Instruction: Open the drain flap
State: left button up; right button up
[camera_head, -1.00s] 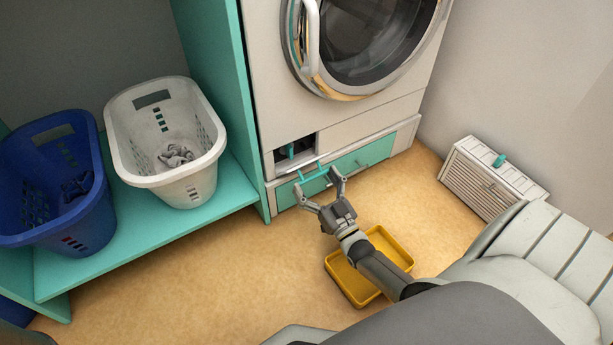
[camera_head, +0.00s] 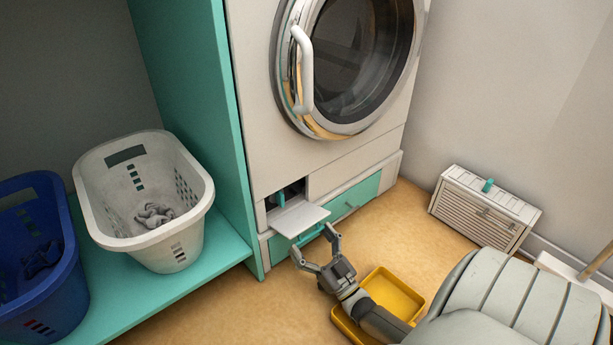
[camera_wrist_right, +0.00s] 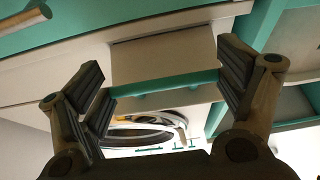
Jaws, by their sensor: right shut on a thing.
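The drain flap (camera_head: 299,217) is a white panel low on the front of the washing machine. It is folded down and out from a dark rectangular opening (camera_head: 291,191). A teal handle (camera_head: 310,236) runs along its outer edge. My right gripper (camera_head: 313,242) is at this edge, its wide-set fingers on the two ends of the handle. The right wrist view shows the flap (camera_wrist_right: 165,58) from close by, with the teal handle (camera_wrist_right: 163,84) between the fingers. My left gripper is not in view.
A yellow tray (camera_head: 340,322) lies on the floor under my right arm. A teal drawer front (camera_head: 357,197) sits beside the flap. White (camera_head: 190,235) and blue (camera_head: 75,290) laundry baskets stand on a teal shelf at left. A slatted white box (camera_head: 478,212) is at right.

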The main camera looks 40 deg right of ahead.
aim_at(311, 224)
jog(key=o, duration=1.2)
jog(key=shift+w, duration=0.1)
jog(key=shift+r, duration=0.1)
jog(key=shift+r, duration=4.9)
